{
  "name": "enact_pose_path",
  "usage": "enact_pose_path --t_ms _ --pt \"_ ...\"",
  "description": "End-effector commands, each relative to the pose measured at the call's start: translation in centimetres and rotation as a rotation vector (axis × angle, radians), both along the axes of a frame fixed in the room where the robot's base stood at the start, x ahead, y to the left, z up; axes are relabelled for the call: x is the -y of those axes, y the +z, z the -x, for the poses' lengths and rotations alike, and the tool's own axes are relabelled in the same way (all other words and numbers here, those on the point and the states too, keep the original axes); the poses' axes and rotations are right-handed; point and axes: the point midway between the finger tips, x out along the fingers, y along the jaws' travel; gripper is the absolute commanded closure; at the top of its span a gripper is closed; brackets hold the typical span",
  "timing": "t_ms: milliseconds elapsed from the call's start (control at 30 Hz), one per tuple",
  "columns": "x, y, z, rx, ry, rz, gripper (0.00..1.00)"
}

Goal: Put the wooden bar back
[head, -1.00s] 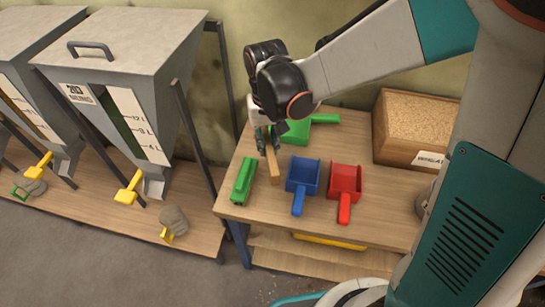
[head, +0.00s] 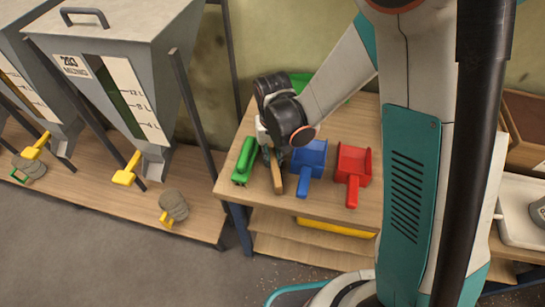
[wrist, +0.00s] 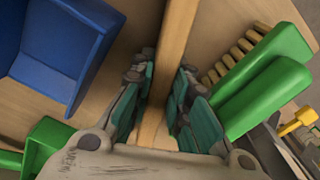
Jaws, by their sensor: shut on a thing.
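The wooden bar (head: 278,180) is a long light-brown strip over the table, between the green brush and the blue scoop in the head view. My gripper (head: 270,155) is shut on it, with the near end sticking out toward the table's front edge. In the wrist view the wooden bar (wrist: 173,35) runs between the two teal-padded fingers of my gripper (wrist: 160,85). My wrist and fingers hide the bar's far part in the head view. I cannot tell whether the bar touches the tabletop.
The green brush (head: 245,160) lies close left of the bar, and the blue scoop (head: 308,160) close right. A red scoop (head: 352,170) lies farther right. A green scoop (head: 300,82) is partly hidden behind my arm. Grey hoppers (head: 120,60) stand at left.

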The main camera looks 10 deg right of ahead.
Motion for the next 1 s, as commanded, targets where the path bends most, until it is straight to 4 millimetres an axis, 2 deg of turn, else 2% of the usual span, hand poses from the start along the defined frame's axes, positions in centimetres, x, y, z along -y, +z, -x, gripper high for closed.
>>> enact_pose_path --t_ms 367,400,467,500,867,1000 --pt "0.0 -0.5 0.0 0.0 0.0 0.0 1.0" --pt "0.0 -0.5 0.0 0.0 0.0 0.0 0.79" --pt "0.0 -0.4 0.0 0.0 0.0 0.0 0.65" --pt "0.0 -0.4 0.0 0.0 0.0 0.0 0.64" --pt "0.0 -0.2 0.0 0.0 0.0 0.0 0.64" --pt "0.0 1.5 0.1 0.0 0.0 0.0 0.64"
